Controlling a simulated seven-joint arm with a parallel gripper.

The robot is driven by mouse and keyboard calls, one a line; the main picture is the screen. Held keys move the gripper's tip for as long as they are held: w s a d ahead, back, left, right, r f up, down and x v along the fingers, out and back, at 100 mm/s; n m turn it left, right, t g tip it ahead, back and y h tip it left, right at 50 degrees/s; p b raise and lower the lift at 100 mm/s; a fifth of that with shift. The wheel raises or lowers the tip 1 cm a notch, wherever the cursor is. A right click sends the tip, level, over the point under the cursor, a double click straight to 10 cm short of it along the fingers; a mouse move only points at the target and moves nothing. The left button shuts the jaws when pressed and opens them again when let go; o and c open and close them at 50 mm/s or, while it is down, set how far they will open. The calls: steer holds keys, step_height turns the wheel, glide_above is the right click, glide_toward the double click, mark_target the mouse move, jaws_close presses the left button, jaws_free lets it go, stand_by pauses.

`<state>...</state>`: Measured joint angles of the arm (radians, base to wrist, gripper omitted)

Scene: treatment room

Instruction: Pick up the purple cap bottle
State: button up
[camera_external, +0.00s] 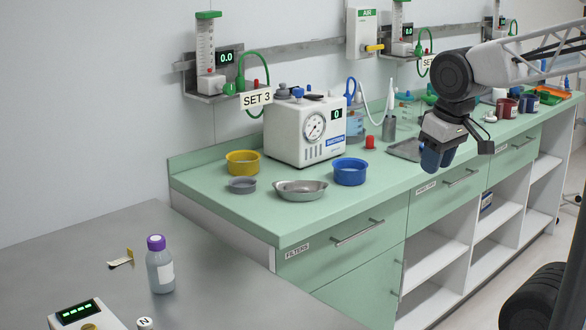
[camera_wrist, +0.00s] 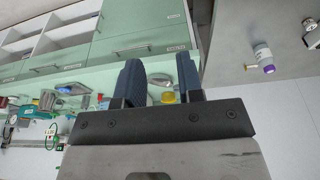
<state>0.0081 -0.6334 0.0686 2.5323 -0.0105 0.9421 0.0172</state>
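The purple cap bottle (camera_external: 160,265) stands upright on the grey metal table at the lower left of the external view. It has a grey translucent body and a white label. It also shows in the wrist view (camera_wrist: 263,57) at the upper right, on the grey surface. My gripper (camera_external: 437,158) is above the front of the green counter, well to the right of the bottle and apart from it. In the wrist view its two dark blue fingers (camera_wrist: 158,80) are spread apart with nothing between them.
On the metal table (camera_external: 215,290), a small yellow-and-black piece (camera_external: 121,260) and a white device with a green display (camera_external: 85,316) lie near the bottle. The green counter (camera_external: 235,210) holds a white suction unit (camera_external: 295,135), a yellow bowl (camera_external: 242,162), a blue bowl (camera_external: 350,171) and a metal dish (camera_external: 300,190).

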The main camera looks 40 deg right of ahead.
steer(key=o, duration=1.1)
steer(key=w+a+f+m+g+y, duration=0.1)
steer(key=w+a+f+m+y, duration=0.15)
steer(key=w+a, duration=0.4)
steer(key=w+a+f+m+y, duration=0.1)
steer(key=w+a+m+y, duration=0.25)
steer(key=w+a, duration=0.3)
steer(key=m+t+y, duration=0.5)
steer(key=m+y, duration=0.1)
steer(key=m, duration=1.2)
glide_toward(159, 261)
steer(key=w+f, duration=0.3)
steer(key=f, duration=0.1)
steer(key=shift+w+a, duration=0.2)
steer(key=shift+a, duration=0.1)
